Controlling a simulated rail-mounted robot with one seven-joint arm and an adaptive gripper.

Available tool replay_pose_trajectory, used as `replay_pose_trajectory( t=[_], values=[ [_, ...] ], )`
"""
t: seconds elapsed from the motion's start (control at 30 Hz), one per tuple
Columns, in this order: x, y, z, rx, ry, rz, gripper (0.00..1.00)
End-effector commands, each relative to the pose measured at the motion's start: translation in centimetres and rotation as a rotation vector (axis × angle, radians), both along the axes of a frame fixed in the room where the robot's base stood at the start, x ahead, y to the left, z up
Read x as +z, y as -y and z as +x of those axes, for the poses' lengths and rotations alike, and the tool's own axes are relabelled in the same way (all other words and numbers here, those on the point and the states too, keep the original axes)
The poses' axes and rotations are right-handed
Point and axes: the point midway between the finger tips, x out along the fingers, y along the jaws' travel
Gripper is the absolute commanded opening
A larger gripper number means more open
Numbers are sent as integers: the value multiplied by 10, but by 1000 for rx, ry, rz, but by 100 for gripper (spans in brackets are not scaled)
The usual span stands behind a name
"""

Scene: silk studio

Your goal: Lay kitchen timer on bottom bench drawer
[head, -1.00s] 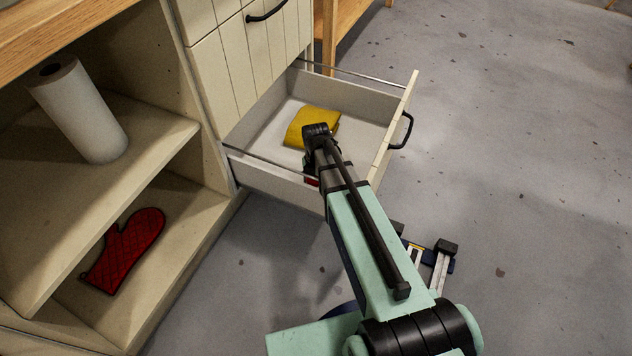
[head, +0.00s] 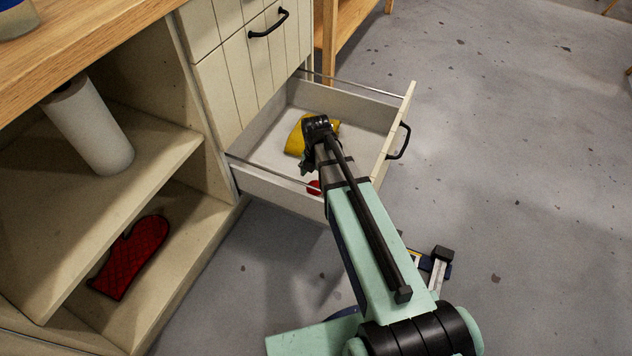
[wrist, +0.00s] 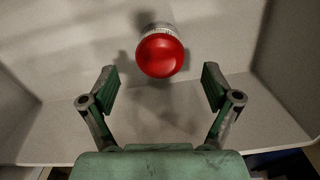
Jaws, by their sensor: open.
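The kitchen timer (wrist: 160,54), with a red domed top and a pale marked ring, rests on the pale floor of the open bottom bench drawer (head: 268,150). In the head view the red timer (head: 314,187) shows beside my arm at the drawer's near side wall, partly hidden. My gripper (wrist: 158,80) is open and empty, its two fingers spread apart in the wrist view. The timer lies beyond the fingertips, near the middle, with no finger touching it.
A folded yellow cloth (head: 295,138) lies in the drawer. The drawer front (head: 395,135) with its black handle stands out over clear grey floor. A closed drawer (head: 245,60) is above. A paper roll (head: 92,125) and red oven mitt (head: 132,258) are on shelves at left.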

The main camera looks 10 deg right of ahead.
Motion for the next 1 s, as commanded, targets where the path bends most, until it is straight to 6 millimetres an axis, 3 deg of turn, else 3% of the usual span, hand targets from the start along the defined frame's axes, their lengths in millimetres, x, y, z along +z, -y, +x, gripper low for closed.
replay_pose_trajectory(
  t=[0.03, 0.2, 0.47, 0.57, 0.67, 0.77, 1.0],
  values=[
    [15, 0, 0, 0, 2, 1, 88],
    [38, 0, 0, 0, 1, 0, 88],
    [52, 1, 0, -7, 2, -4, 88],
    [62, 11, 1, -56, 12, -30, 88],
    [86, 34, 3, -175, 41, -92, 88],
    [126, 71, 2, -374, 98, -185, 88],
    [252, 174, -27, -1012, 355, -430, 88]
  ],
)
